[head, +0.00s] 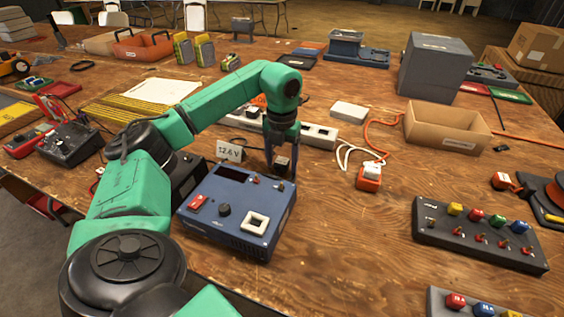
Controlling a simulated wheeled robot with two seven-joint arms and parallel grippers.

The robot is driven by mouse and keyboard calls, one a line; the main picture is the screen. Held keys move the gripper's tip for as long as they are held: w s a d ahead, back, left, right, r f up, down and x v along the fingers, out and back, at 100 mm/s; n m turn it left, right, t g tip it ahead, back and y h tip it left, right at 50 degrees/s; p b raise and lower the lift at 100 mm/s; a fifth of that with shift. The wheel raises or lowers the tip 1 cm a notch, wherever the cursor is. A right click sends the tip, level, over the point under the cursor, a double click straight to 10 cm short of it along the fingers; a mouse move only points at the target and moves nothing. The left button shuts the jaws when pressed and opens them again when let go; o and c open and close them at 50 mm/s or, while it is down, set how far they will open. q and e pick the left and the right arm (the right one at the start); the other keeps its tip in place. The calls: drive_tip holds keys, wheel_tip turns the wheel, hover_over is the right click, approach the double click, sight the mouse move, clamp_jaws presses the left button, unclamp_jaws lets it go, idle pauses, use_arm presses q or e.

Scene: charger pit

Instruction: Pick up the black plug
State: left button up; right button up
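The black plug (283,162) is a small dark block just behind the blue charger box. My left gripper (282,168) points down over it, with one dark finger on each side. The fingers stand apart around the plug, but I cannot tell whether they press on it. The plug's underside is hidden, so I cannot tell whether it touches the table. The blue charger box (238,210) has a red switch, a black knob and a white-framed socket on top. My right gripper is not in view.
A white power strip (318,134) lies behind the gripper. An orange plug (369,177) with its cable lies to the right. A button panel (480,234) and cardboard tray (446,127) are farther right. Bare wood lies between.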

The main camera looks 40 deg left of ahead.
use_arm(q)
clamp_jaws()
